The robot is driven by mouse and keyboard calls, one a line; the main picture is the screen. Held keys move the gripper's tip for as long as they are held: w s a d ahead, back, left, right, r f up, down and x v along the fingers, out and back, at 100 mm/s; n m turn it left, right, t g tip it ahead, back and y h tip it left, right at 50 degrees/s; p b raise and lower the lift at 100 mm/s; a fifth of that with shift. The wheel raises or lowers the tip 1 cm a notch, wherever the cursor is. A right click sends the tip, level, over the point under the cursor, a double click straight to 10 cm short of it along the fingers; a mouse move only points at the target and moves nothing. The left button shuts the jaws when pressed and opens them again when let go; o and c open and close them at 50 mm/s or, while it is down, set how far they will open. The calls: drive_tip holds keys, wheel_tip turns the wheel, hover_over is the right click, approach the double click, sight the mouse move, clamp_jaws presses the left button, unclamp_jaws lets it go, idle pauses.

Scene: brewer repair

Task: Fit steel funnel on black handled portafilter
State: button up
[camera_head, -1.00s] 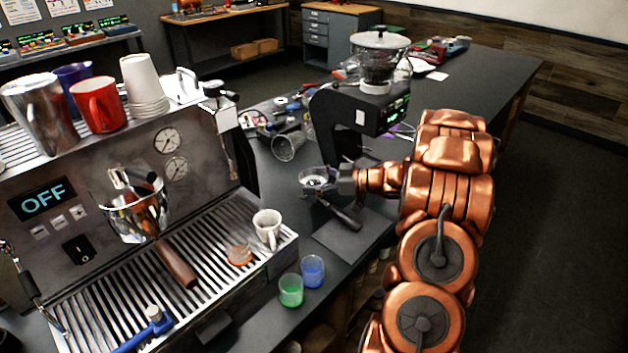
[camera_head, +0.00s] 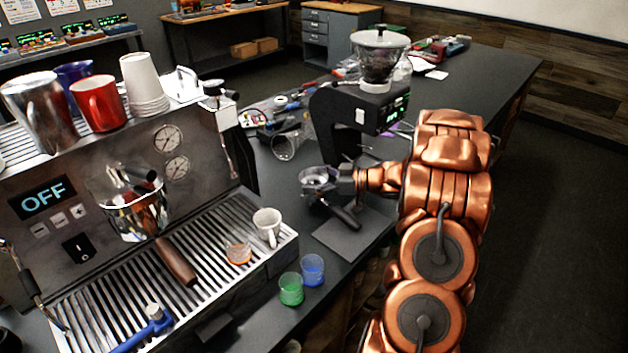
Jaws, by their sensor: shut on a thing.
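The black handled portafilter (camera_head: 343,213) is by the grinder, its black handle pointing down and to the right over a dark mat. The steel funnel (camera_head: 314,175) is a shiny ring at the portafilter's head end. My gripper (camera_head: 338,182) reaches in from the right and is shut on the steel funnel. The funnel appears over or on the portafilter's basket; I cannot tell whether it is seated. The basket itself is hidden under the funnel and fingers.
The black grinder (camera_head: 352,115) stands just behind my gripper. The espresso machine (camera_head: 110,180) fills the left, with a white cup (camera_head: 267,226) on its tray. A green glass (camera_head: 291,289) and a blue glass (camera_head: 312,269) stand at the counter's front edge. A clear glass (camera_head: 284,146) lies behind.

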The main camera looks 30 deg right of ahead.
drive_tip(key=o, duration=1.1)
drive_tip(key=shift+s+f, duration=0.1)
drive_tip(key=shift+f, duration=0.15)
drive_tip(key=shift+a, duration=0.1)
drive_tip(key=shift+s, duration=0.1)
drive_tip(key=v, duration=1.2)
drive_tip(key=shift+r, duration=0.25)
